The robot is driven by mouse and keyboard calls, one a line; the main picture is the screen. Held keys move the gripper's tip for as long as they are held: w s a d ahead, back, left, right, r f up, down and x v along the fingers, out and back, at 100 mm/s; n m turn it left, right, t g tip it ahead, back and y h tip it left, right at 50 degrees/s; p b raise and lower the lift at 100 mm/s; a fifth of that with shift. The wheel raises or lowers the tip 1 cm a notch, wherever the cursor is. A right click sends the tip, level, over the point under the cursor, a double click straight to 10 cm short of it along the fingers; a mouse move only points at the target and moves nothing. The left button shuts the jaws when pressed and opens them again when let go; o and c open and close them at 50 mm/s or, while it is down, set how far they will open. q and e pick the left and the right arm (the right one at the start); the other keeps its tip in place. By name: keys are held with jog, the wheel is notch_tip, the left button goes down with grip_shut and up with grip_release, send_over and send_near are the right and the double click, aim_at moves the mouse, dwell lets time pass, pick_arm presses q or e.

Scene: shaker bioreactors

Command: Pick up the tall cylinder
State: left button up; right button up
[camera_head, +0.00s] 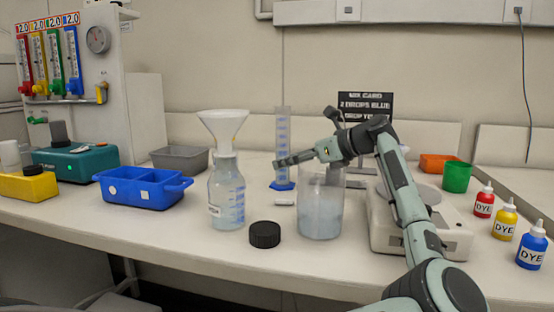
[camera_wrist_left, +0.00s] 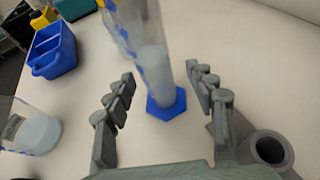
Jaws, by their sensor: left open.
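The tall cylinder (camera_head: 283,140) is clear with blue graduation marks and a blue hexagonal base (camera_head: 283,185). It stands upright on the bench behind the beaker and the funnel bottle. In the head view my left gripper (camera_head: 277,163) reaches leftward, its fingertips overlapping the cylinder's lower part. In the left wrist view the cylinder (camera_wrist_left: 148,42) rises between and just beyond the open fingertips (camera_wrist_left: 160,80), with its base (camera_wrist_left: 167,104) showing between the fingers. No contact is visible. My right gripper is out of view.
A beaker (camera_head: 320,212) stands under my left forearm. The funnel bottle (camera_head: 226,190) and a black cap (camera_head: 265,235) are left of it. A blue tray (camera_head: 143,189) lies farther left. A white device (camera_head: 450,238) and dye bottles (camera_head: 506,217) are at right.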

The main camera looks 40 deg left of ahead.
pick_arm(q)
jog(key=p+x, duration=0.1)
jog(key=x, duration=0.5)
jog(key=shift+s+a+f+p, duration=0.2)
jog(key=shift+p, duration=0.15)
grip_shut()
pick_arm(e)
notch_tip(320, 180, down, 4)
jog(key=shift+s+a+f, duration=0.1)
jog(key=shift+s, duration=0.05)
